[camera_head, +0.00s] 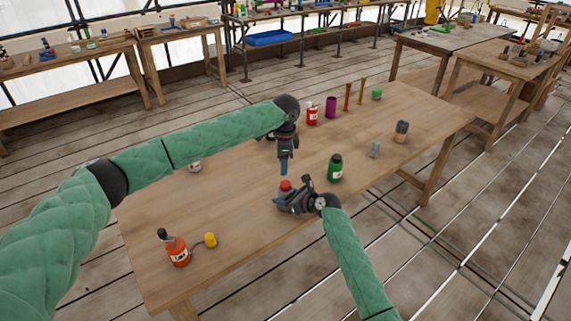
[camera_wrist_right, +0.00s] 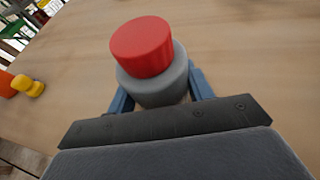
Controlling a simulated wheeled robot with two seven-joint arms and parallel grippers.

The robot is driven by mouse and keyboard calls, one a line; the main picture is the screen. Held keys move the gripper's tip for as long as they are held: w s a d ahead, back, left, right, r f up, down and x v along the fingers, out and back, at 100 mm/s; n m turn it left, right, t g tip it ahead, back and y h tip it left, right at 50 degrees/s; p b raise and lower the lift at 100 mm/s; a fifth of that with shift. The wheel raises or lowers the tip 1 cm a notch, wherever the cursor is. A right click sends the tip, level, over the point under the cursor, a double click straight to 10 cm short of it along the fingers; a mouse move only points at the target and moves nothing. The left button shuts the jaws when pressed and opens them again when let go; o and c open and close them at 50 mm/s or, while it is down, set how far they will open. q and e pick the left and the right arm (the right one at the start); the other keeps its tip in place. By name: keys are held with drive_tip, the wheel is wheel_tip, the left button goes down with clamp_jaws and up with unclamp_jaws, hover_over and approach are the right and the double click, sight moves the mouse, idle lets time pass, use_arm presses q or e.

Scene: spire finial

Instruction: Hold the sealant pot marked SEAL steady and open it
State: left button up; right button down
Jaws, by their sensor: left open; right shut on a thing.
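A small grey pot with a red lid (camera_wrist_right: 142,47) stands on the table between the fingers of my right gripper (camera_wrist_right: 162,92). The blue fingers are shut on its grey body (camera_wrist_right: 160,85). In the head view its red lid (camera_head: 286,185) shows above my right gripper (camera_head: 285,201), which hides most of the body. No lettering on it is visible, so I cannot read SEAL. My left gripper (camera_head: 284,171) is open, pointing down just above the red lid, with nothing seen in it. I cannot tell the exact gap between them.
A green labelled bottle (camera_head: 335,168) stands right of the grippers. A grey item (camera_head: 375,149), a red bottle (camera_head: 312,115) and a purple cup (camera_head: 331,107) are farther back. An orange bottle (camera_head: 178,252) and a yellow item (camera_head: 211,240) stand at front left. The tabletop (camera_head: 240,210) between is clear.

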sight(285, 184)
use_arm(q)
drive_tip(key=m, duration=0.5)
drive_tip(key=shift+s+d+f+m, duration=0.1)
drive_tip(key=shift+f+m, duration=0.15)
drive_tip(key=shift+m, duration=0.15)
drive_tip(key=m, duration=0.4)
drive_tip(key=shift+d, duration=0.1)
drive_tip(key=m, duration=0.5)
drive_tip(key=shift+d+m, duration=0.15)
drive_tip(key=shift+m, duration=0.25)
drive_tip(key=m, duration=0.4)
drive_tip(key=shift+m, duration=0.4)
drive_tip(key=shift+f, duration=4.05)
drive_tip(key=shift+c, duration=0.2)
